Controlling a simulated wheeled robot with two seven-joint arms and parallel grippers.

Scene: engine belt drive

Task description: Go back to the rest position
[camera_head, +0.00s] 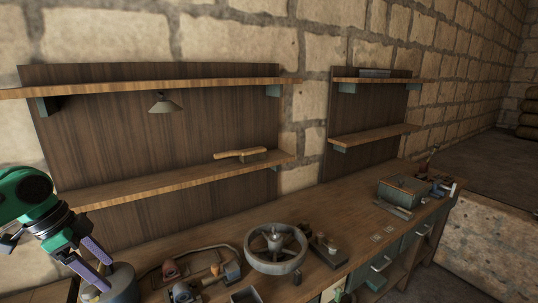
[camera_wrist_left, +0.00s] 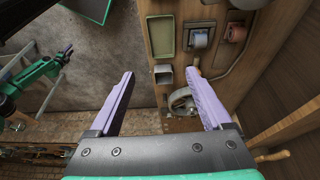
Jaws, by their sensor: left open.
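My left gripper (camera_head: 106,275) is at the lower left of the head view, with its two purple fingers apart and nothing between them. It is in front of or over a grey round part (camera_head: 122,285); I cannot tell whether they touch. In the left wrist view the same gripper (camera_wrist_left: 160,74) is open above the bench edge and floor. At the left of that view is a green arm with a small purple tip (camera_wrist_left: 67,50), which looks like my right gripper, too small to read.
The wooden bench (camera_head: 340,204) carries a spoked grey wheel (camera_head: 290,264), a belt assembly (camera_head: 232,271) and a grey metal box (camera_head: 402,193). Wall shelves (camera_head: 170,184) stand behind, one with a wooden-handled tool (camera_head: 238,154).

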